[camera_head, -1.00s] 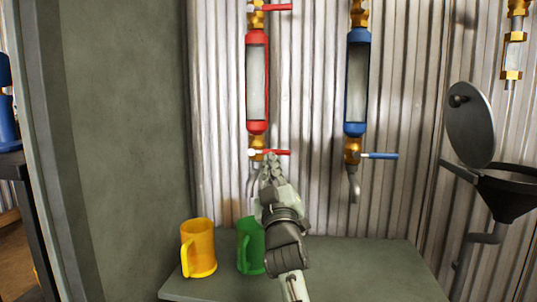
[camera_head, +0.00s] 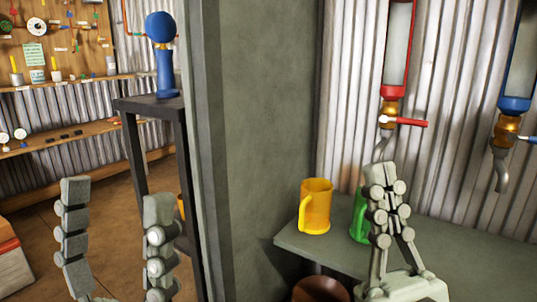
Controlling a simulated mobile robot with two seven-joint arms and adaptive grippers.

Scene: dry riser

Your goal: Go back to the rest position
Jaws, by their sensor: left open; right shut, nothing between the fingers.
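My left gripper (camera_head: 116,195) is at the lower left with its two fingers wide apart and nothing between them. My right gripper (camera_head: 382,172) is right of the middle, pointing up, its fingers together and empty. Its tips overlap in the picture with the metal spout under the red-framed tube (camera_head: 395,50). The red valve handle (camera_head: 406,122) is just above the tips. Right of the yellow mug (camera_head: 315,207), the green mug (camera_head: 358,218) is partly hidden behind my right gripper.
The mugs stand on a grey shelf (camera_head: 460,255). A blue-framed tube (camera_head: 520,60) hangs at right. A grey wall (camera_head: 255,130) divides the view. Left of it are a dark stand (camera_head: 150,103) with a blue device and a pegboard (camera_head: 70,40). A brown round object (camera_head: 320,290) shows at the bottom.

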